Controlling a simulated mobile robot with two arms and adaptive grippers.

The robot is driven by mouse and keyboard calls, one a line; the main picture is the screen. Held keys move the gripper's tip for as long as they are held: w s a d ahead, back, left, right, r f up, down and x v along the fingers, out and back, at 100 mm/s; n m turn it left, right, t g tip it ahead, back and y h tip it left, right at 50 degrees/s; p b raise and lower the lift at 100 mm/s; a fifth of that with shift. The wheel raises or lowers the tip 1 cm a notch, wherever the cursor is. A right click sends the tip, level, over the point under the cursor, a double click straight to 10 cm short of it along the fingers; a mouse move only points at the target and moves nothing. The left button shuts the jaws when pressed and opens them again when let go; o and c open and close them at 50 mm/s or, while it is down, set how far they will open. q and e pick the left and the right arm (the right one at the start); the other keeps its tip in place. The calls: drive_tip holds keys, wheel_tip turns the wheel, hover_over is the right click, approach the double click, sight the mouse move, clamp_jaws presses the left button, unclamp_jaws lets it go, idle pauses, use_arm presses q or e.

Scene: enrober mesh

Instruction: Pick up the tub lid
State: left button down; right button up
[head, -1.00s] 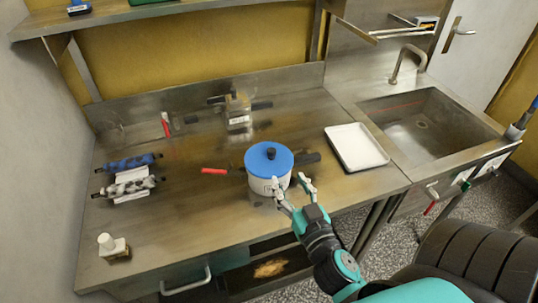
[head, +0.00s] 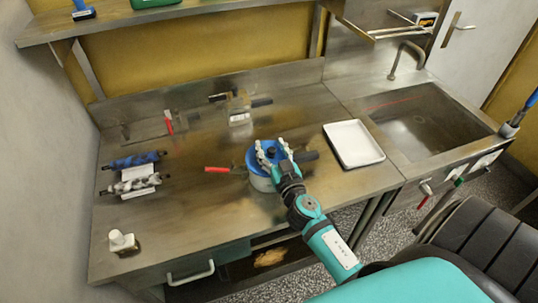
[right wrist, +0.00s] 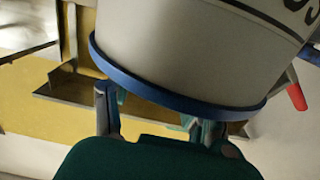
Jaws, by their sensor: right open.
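The blue tub lid (head: 252,163) sits on a white tub (head: 261,184) on the steel worktop, with a dark knob (head: 271,152) at its top. My right gripper (head: 274,146) is open over the lid, its fingers appearing on either side of the knob; I cannot tell whether they touch it. In the right wrist view the lid's blue rim (right wrist: 180,93) and the tub's pale wall (right wrist: 190,50) lie beyond the open fingers (right wrist: 155,122). The knob is not visible there. My left gripper is not in view.
A red-handled tool (head: 217,169) lies left of the tub, and a white tray (head: 353,144) lies to its right near the sink (head: 425,120). Blue and grey rollers (head: 133,160) lie at the left. The worktop between rollers and tub is mostly clear.

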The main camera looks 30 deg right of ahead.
drive_tip(key=shift+s, duration=0.1)
drive_tip(key=shift+c, duration=0.9)
clamp_jaws()
